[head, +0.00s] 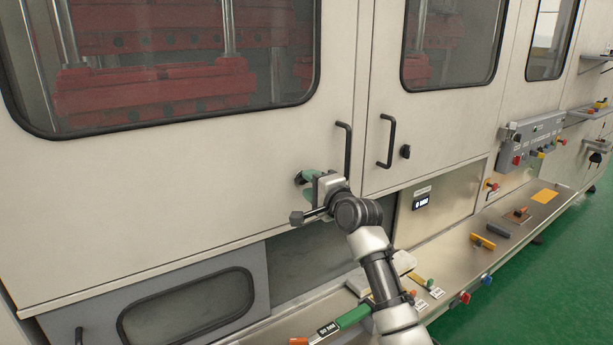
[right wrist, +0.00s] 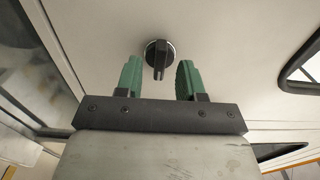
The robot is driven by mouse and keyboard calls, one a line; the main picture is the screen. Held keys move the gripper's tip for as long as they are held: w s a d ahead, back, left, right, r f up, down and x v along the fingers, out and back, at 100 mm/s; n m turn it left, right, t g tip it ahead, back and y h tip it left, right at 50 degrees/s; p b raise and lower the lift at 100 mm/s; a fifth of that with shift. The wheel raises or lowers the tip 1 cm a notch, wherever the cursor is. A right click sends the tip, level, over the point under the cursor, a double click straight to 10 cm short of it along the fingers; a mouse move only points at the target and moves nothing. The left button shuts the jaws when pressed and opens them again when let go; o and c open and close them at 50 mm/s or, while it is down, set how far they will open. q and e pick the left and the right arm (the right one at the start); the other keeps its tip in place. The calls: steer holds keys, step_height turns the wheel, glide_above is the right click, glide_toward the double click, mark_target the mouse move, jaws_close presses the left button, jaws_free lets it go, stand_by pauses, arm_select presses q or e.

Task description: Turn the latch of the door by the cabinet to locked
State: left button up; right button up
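In the right wrist view, a round black latch (right wrist: 159,54) with a light rim sits on the pale door panel, its grip bar pointing down toward the gripper. My right gripper (right wrist: 158,76) is open, with a green-padded finger on either side of the latch and a gap to each. In the head view, my right gripper (head: 309,184) is at the large left door (head: 220,170), below its black handle (head: 343,150), and mostly hides the latch there. A second black latch (head: 405,151) is on the right door (head: 440,125). My left gripper is not in view.
A black handle (head: 387,141) is on the right door. A grey control box (head: 535,140) with buttons is farther right. Below the doors runs a metal ledge (head: 455,250) with coloured knobs and levers, near my right arm. Green floor (head: 540,290) lies open at right.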

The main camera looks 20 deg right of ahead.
steer(key=shift+x, duration=1.15)
steer(key=shift+c, duration=0.3)
jaws_close()
